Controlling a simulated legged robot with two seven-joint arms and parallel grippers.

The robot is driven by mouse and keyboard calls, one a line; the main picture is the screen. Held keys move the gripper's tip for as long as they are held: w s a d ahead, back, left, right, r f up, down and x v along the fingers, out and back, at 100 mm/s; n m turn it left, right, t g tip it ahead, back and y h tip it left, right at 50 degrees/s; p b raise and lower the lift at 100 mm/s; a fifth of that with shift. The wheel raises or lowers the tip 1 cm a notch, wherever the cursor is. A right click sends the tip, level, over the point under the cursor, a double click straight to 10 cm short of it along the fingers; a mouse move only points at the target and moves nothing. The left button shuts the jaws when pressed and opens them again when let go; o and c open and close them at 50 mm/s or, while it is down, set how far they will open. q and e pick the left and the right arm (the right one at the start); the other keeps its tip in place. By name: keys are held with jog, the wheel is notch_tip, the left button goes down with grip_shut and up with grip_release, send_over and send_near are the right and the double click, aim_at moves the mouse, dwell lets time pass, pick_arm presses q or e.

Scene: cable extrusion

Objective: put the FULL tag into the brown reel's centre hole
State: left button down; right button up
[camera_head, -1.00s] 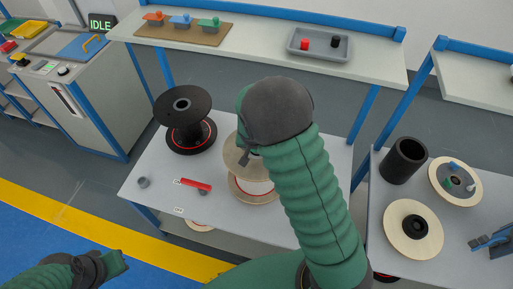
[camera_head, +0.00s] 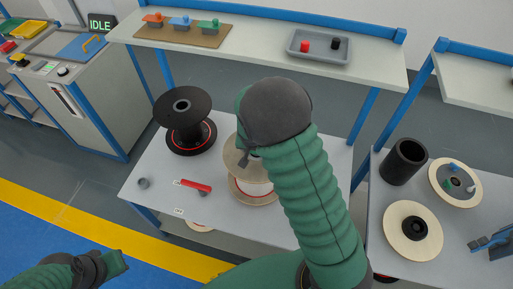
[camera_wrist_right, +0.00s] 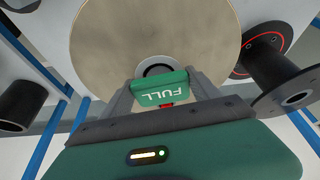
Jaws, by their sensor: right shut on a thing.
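The brown reel (camera_head: 234,163) stands on the grey table, partly hidden behind my right arm. In the right wrist view its tan flange (camera_wrist_right: 110,45) fills the upper middle, with the centre hole (camera_wrist_right: 152,70) showing as a ring just behind the tag. My right gripper (camera_wrist_right: 162,88) is shut on the green FULL tag (camera_wrist_right: 160,94). The tag covers the lower part of the hole, and I cannot tell whether any of it is inside. In the head view the tag is hidden by my arm. My left gripper (camera_head: 118,262) is low at the left, away from the table; its jaws are unclear.
A black reel (camera_head: 184,105) stands left of the brown reel. A red object (camera_head: 196,186) and a small grey cylinder (camera_head: 144,183) lie on the table (camera_head: 155,165). A side table at right holds a black tube (camera_head: 403,162) and loose flanges (camera_head: 395,228).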

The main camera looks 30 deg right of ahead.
pick_arm(q)
jog(key=shift+a, duration=0.1)
pick_arm(e)
jog(key=shift+s+a+f, duration=0.1)
jog(key=shift+a, duration=0.05)
jog(key=shift+d, duration=0.2)
dwell(0.3)
pick_arm(q)
jog(key=shift+f, duration=0.1)
jog(key=shift+s+a+f, duration=0.1)
pick_arm(e)
jog(key=shift+f, duration=0.2)
